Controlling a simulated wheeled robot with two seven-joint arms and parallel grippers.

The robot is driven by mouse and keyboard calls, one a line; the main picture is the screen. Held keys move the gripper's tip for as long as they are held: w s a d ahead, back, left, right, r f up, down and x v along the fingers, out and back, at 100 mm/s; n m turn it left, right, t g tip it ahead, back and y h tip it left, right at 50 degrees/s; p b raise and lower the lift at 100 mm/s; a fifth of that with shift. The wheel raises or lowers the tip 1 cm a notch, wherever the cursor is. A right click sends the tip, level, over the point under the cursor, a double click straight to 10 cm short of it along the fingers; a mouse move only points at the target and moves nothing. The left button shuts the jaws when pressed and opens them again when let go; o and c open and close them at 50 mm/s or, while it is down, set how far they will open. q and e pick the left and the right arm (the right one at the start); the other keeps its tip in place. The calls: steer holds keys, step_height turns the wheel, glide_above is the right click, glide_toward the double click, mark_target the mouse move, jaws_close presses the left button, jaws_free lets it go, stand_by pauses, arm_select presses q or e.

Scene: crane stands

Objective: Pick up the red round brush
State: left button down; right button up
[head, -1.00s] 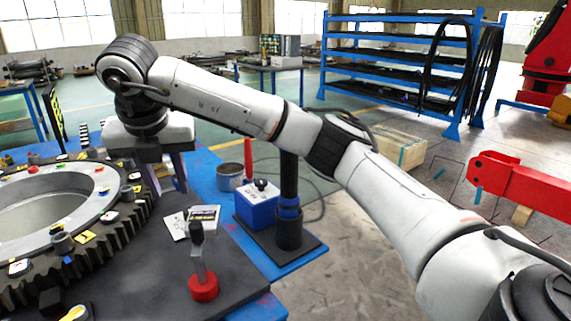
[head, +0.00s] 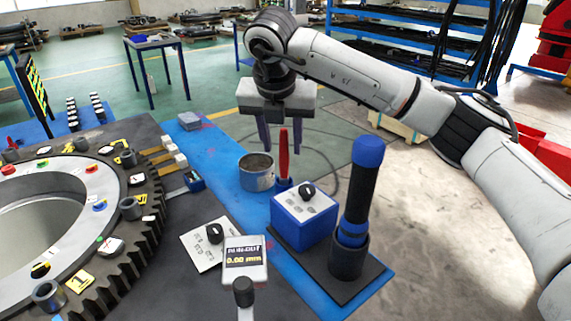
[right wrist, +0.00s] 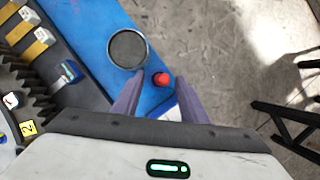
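The red round brush (head: 284,155) stands upright with its red handle up, beside the grey can on the blue table strip. Its lower end sits in a small blue part. My right gripper (head: 281,148) points down at it, open, with one purple finger on each side in the picture. In the right wrist view the red tip of the brush (right wrist: 161,80) shows between the two open fingers (right wrist: 160,84). I cannot tell exactly how far the fingertips are above or behind it. My left gripper is not in view.
The grey can (head: 256,173) is close to the brush on the left. A blue box with a black knob (head: 303,215) and a tall black and blue cylinder (head: 358,205) stand in front.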

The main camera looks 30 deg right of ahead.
mark_target(285, 158)
steer(key=p+x, duration=0.1)
steer(key=x, duration=0.5)
steer(key=shift+d+f, duration=0.15)
steer(key=shift+d, duration=0.1)
jaws_close()
